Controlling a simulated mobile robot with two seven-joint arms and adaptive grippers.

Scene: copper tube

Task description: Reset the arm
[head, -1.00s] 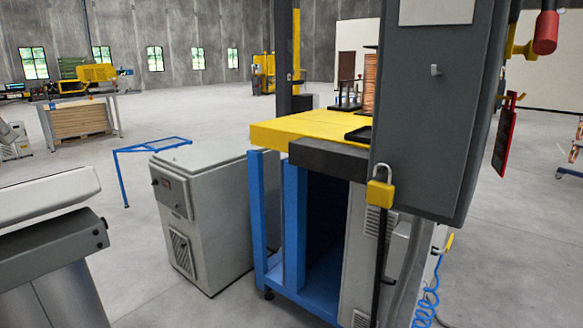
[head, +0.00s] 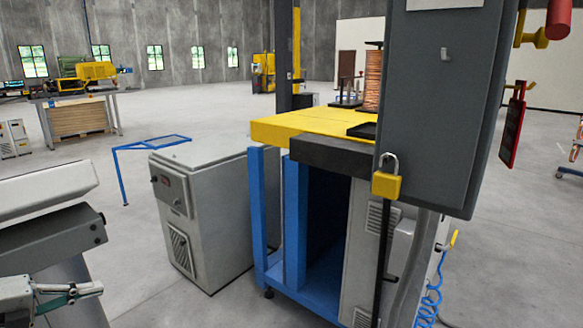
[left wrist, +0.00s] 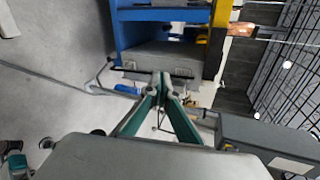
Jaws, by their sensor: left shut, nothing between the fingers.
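My left gripper (head: 98,289) shows at the lower left edge of the head view, low beside a grey-and-white machine part. In the left wrist view its two green-and-grey fingers (left wrist: 162,78) meet at their tips. It is shut and empty, and touches nothing that I can make out. A copper coil (head: 373,82) stands on the yellow-topped blue workbench (head: 285,128), well away from my left gripper.
A grey electrical cabinet (head: 440,110) with a yellow padlock (head: 386,184) stands at the right front. A grey box unit (head: 205,215) and a blue frame (head: 150,146) stand left of the bench. Clear floor lies between the left machine part and the box unit.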

